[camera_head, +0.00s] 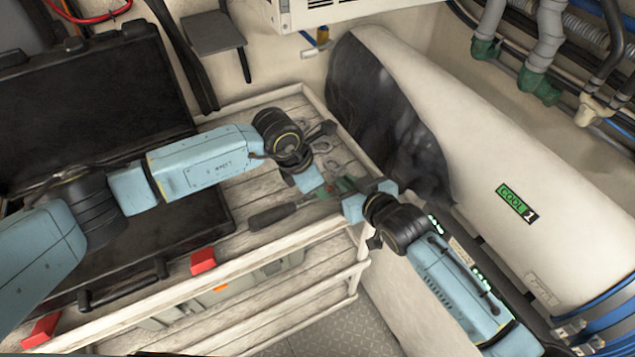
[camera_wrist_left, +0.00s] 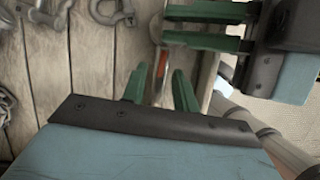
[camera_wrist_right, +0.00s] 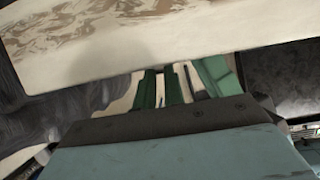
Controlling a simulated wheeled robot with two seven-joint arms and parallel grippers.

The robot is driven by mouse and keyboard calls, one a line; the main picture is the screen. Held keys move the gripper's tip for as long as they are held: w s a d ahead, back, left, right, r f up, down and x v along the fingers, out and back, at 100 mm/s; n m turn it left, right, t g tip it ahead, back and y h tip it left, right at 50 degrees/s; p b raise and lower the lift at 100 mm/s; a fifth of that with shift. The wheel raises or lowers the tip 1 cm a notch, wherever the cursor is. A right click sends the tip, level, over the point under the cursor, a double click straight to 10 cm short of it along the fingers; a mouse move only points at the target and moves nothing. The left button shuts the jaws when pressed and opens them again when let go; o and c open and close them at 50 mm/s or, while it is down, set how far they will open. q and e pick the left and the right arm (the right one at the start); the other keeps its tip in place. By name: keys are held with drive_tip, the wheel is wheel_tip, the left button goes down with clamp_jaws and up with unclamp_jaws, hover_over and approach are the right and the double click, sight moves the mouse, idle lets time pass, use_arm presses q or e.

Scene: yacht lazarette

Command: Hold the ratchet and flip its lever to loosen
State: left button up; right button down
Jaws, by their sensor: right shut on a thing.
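A ratchet with a dark handle (camera_head: 272,216) lies along the front right of the wooden bench top, its handle pointing left. Its metal end runs in among the green fingers of both grippers and is mostly hidden. My right gripper (camera_head: 343,190) comes from the right and is shut at that end; its fingers also show at the top right of the left wrist view (camera_wrist_left: 190,28). My left gripper (camera_head: 322,186) is beside it, fingers apart in the left wrist view (camera_wrist_left: 160,88). A small metal piece with an orange spot (camera_wrist_left: 163,66) shows between and beyond its fingertips.
Metal shackles (camera_wrist_left: 112,12) lie on the bench (camera_head: 240,190) behind the grippers. An open black case (camera_head: 90,95) fills the left. A large white cylinder (camera_head: 480,150) bounds the right. Red blocks (camera_head: 203,261) sit on the bench's front edge.

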use_arm(q)
clamp_jaws()
drive_tip(key=shift+s, duration=0.1)
drive_tip(key=shift+s+d+n+t+y, duration=0.1)
drive_tip(key=shift+s+n+t+y, duration=0.05)
drive_tip(key=shift+n, duration=0.4)
drive_tip(key=shift+s+d+n+t+y, duration=0.1)
drive_tip(key=shift+n+t+y, duration=0.05)
drive_tip(key=shift+n, duration=0.4)
drive_tip(key=shift+s+d+n+t+y, duration=0.15)
drive_tip(key=shift+n+t+y, duration=0.1)
drive_tip(key=shift+n, duration=0.6)
drive_tip(key=shift+s+d+n+t+y, duration=0.15)
drive_tip(key=shift+n+t+y, duration=0.1)
drive_tip(key=shift+n, duration=0.6)
unclamp_jaws()
